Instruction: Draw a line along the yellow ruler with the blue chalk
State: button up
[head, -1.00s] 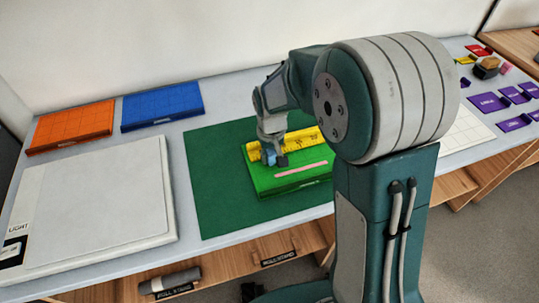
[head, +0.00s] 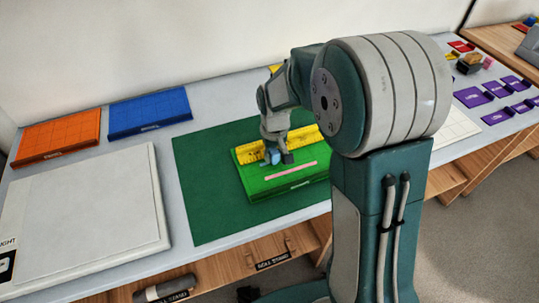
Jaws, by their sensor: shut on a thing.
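The yellow ruler (head: 305,139) lies along the back part of a green board (head: 262,191), partly hidden behind my gripper and arm. My gripper (head: 278,159) points down at the ruler's front edge, over the left half of the board. It is shut on a small blue piece, the blue chalk (head: 273,156), mostly hidden by the fingers. I cannot tell whether the chalk touches the board. A pink strip (head: 290,171) lies on the board in front of the ruler. No blue line shows clearly.
The green board rests on a dark green mat (head: 205,205). Orange (head: 57,137) and blue (head: 150,111) boards stand at the back left, and a white light panel (head: 90,220) at the front left. Purple pieces (head: 473,97) lie at the right. My arm hides the middle right.

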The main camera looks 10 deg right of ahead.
aim_at(312, 149)
jog(key=shift+w+d, duration=0.2)
jog(key=shift+d, duration=0.8)
jog(key=shift+w+d, duration=0.25)
jog(key=shift+d, duration=0.7)
jog(key=shift+w+d, duration=0.2)
jog(key=shift+d, duration=0.8)
jog(key=shift+w+d, duration=0.2)
jog(key=shift+d, duration=0.8)
jog(key=shift+w+d+f, duration=0.1)
jog(key=shift+w+d, duration=0.1)
jog(key=shift+d, duration=0.75)
jog(key=shift+w+d, duration=0.2)
jog(key=shift+d, duration=0.75)
notch_tip(312, 149, up, 9)
